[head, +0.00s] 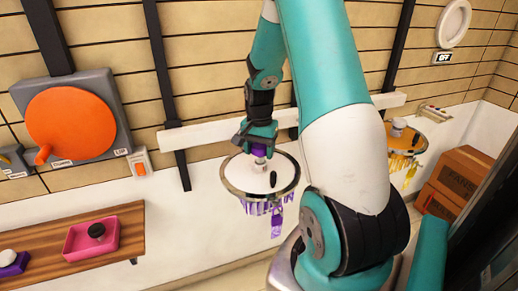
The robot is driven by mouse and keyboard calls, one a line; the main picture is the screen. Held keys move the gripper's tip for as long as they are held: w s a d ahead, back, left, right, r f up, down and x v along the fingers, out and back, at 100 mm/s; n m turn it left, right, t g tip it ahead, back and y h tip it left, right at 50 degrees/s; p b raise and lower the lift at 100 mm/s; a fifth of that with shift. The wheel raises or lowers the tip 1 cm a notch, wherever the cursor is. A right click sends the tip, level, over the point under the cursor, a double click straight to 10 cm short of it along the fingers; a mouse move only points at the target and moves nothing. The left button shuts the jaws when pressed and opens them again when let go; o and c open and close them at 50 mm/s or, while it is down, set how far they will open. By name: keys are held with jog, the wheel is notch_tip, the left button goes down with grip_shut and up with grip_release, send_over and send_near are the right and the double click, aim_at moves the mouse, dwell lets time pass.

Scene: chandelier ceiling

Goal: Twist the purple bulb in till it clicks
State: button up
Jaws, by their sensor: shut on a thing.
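My gripper (258,137) points down over a round chandelier and is shut on the purple bulb (259,152). Only a small purple part of the bulb shows between and below the fingers. A pale socket (260,169) stands on the chandelier plate right under the bulb. I cannot tell how deep the bulb sits in it. The chandelier (234,178) has a white top, a shiny metal rim and purple pendants (277,221) hanging below.
A white beam runs behind my gripper. An orange wheel (70,122) and an orange-button switch (140,162) are at left. A wooden shelf (129,238) holds a pink tray (73,243) and a purple tray (15,265). An orange chandelier (408,141) and boxes (455,180) are at right.

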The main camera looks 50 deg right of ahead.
notch_tip(320, 180, down, 2)
jog(key=shift+b, duration=0.65)
jog(key=shift+m, duration=0.3)
jog(key=m, duration=0.3)
jog(key=shift+w, duration=0.1)
jog(key=m, duration=0.3)
jog(key=shift+w+r+m, duration=0.1)
jog(key=shift+m, duration=0.2)
jog(key=m, duration=0.6)
jog(key=shift+w+d+p, duration=0.1)
jog(key=shift+d+p, duration=0.05)
jog(key=shift+p, duration=0.25)
jog(key=o, duration=1.2)
